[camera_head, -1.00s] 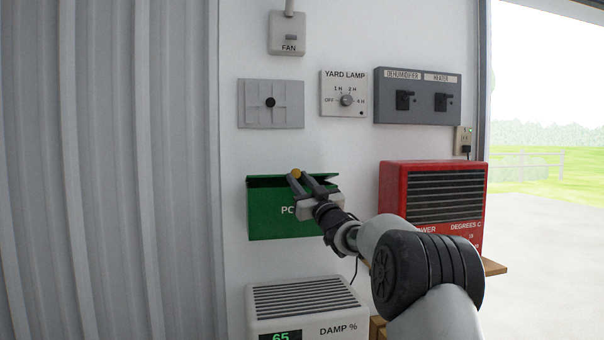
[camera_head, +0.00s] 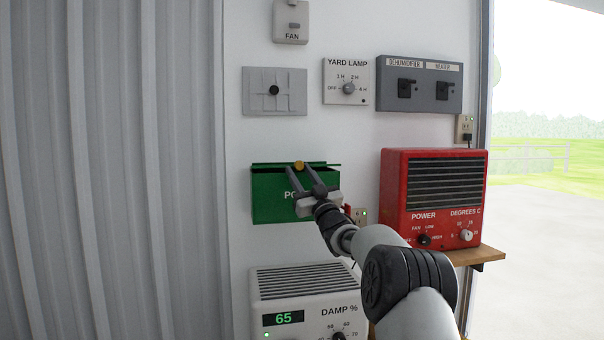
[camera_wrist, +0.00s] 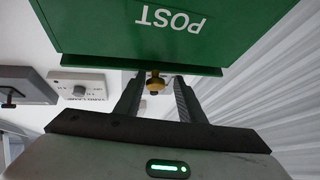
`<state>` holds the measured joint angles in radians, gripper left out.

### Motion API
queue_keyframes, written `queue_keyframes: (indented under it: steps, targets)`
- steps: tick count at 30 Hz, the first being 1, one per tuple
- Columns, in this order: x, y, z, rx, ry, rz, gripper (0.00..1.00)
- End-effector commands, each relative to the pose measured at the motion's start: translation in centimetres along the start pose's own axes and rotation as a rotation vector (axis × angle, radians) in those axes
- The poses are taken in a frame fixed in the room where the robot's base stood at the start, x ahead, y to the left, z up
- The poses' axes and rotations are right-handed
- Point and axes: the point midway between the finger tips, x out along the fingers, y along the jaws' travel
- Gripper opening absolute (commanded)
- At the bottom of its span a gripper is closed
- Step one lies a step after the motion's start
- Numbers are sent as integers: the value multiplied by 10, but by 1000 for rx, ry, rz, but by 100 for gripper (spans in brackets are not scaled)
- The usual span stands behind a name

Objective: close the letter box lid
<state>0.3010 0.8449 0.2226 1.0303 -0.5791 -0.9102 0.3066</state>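The green letter box (camera_head: 280,200), marked POST, hangs on the white wall. Its lid (camera_head: 268,164) shows as a thin, nearly level strip along the top, with a narrow dark line under it. I cannot tell if it is fully down. A brass knob (camera_head: 299,166) sits at the lid's front edge. My gripper (camera_head: 301,172) is in front of the box at lid height. In the wrist view the box (camera_wrist: 110,30) appears upside down, and the open fingers of my gripper (camera_wrist: 159,78) stand either side of the knob (camera_wrist: 155,83), with gaps beside it.
A red heater (camera_head: 396,190) stands on a wooden shelf (camera_head: 478,256) to the right. A white dehumidifier (camera_head: 300,295) is below the box.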

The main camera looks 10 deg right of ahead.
Motion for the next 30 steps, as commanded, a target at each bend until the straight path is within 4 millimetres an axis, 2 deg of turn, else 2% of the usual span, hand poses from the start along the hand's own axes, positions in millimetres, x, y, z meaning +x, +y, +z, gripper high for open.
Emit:
queue_keyframes:
  steps: [1,11,16,20,30]
  targets:
    - [-3,4,10,4,-22,9,43]
    - [-5,7,10,3,-22,13,43]
    - [-19,9,8,1,-22,14,43]
    - [-41,7,4,0,-16,12,43]
    - [-122,2,-3,-2,-5,6,43]
